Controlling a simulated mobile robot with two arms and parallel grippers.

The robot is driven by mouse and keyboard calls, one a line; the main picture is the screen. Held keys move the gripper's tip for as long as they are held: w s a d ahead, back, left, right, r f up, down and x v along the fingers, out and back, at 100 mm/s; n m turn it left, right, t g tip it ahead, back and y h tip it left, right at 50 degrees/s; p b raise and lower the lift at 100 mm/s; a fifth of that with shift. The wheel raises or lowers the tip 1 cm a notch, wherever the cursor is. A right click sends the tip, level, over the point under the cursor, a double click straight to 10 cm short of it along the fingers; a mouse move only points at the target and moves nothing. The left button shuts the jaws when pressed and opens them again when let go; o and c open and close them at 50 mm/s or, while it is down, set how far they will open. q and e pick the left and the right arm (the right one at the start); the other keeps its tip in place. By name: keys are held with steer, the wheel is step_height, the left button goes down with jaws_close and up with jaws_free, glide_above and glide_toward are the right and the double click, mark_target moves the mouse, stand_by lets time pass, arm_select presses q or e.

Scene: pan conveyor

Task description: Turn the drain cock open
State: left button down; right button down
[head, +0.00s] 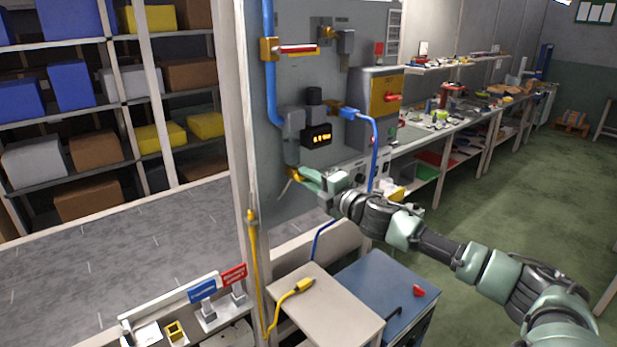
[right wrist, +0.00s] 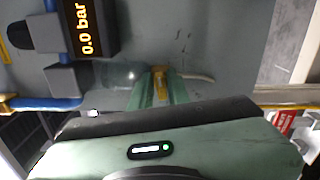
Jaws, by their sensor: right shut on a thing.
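The drain cock shows as a small yellow lever (right wrist: 160,78) low on the grey panel in the right wrist view. In the head view, a bit of yellow (head: 295,176) shows at the gripper's tips, below the grey filter unit (head: 292,128). My right gripper (head: 303,177) reaches in from the right, its green fingers closed around the yellow lever. The fingers hide part of the lever, so its exact angle is hard to tell. The pressure display (right wrist: 86,28) reads 0.0 bar in the right wrist view. My left gripper is not in view.
A blue pipe (head: 269,80) with a yellow-and-red valve handle (head: 297,49) runs down the panel. A blue hose (head: 374,150) hangs right of the display. A beige-topped cabinet (head: 325,310) and a blue cabinet (head: 385,280) stand below my right arm. Green floor is open at right.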

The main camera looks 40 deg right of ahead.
steer(key=shift+m, duration=0.7)
steer(key=shift+f+m, duration=0.1)
steer(key=shift+m, duration=0.2)
steer(key=c, duration=1.5)
jaws_free()
steer(key=shift+s, duration=0.1)
steer(key=s+b, duration=0.1)
steer(key=s, duration=0.1)
steer(key=s+b, duration=0.2)
steer(key=s, duration=0.1)
steer(key=s+b, duration=0.1)
steer(key=s, duration=0.1)
steer(key=shift+s+d, duration=0.3)
